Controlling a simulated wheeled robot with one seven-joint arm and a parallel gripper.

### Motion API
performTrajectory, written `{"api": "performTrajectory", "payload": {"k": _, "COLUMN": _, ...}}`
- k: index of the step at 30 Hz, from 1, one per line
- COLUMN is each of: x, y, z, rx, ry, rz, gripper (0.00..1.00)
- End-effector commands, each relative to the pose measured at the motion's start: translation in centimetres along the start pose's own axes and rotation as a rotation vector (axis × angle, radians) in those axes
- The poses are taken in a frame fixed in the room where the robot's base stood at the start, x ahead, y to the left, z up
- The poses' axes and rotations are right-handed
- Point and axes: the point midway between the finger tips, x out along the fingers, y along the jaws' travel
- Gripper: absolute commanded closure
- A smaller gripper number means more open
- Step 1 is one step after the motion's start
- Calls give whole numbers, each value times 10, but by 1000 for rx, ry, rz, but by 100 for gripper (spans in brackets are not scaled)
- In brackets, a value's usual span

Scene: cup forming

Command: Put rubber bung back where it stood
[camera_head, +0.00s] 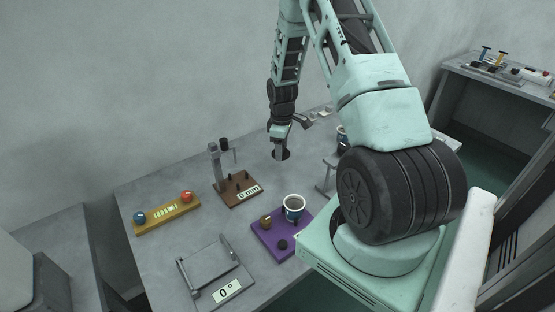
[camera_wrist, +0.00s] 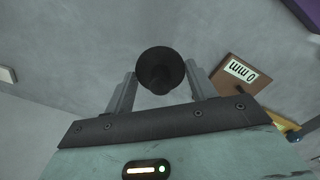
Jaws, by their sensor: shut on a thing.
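The rubber bung (camera_wrist: 160,62) is black, with a wide round end and a narrower stem. It sits between the two grey fingers of my gripper (camera_wrist: 161,80) in the wrist view. In the head view the dark bung (camera_head: 284,155) hangs below my gripper (camera_head: 279,147), which points down above the back middle of the grey table. My gripper is shut on it. The bung appears clear of the tabletop, but the height is hard to tell.
A brown stand (camera_head: 240,196) marked "0 mm" is left of my gripper. A purple base (camera_head: 268,239) with a cup (camera_head: 294,208), a brass piece and a black piece is nearer. A yellow block (camera_head: 166,214) and a grey frame (camera_head: 213,268) marked "0°" lie left and front.

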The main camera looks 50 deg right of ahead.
Motion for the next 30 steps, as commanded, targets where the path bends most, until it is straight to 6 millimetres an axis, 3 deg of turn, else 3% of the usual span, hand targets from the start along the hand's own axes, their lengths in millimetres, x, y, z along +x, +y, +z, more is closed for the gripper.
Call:
{"api": "performTrajectory", "payload": {"k": 13, "x": 49, "y": 0, "z": 0, "rx": 0, "ry": 0, "rz": 0, "gripper": 70}}
{"api": "performTrajectory", "payload": {"k": 26, "x": 58, "y": 0, "z": -1, "rx": -1, "ry": 1, "rz": 1, "gripper": 70}}
{"api": "performTrajectory", "payload": {"k": 27, "x": 58, "y": 0, "z": -1, "rx": -1, "ry": 1, "rz": 1, "gripper": 41}}
{"api": "performTrajectory", "payload": {"k": 29, "x": 57, "y": 0, "z": -1, "rx": -1, "ry": 1, "rz": 1, "gripper": 25}}
{"api": "performTrajectory", "payload": {"k": 30, "x": 57, "y": 0, "z": -1, "rx": -1, "ry": 1, "rz": 1, "gripper": 22}}
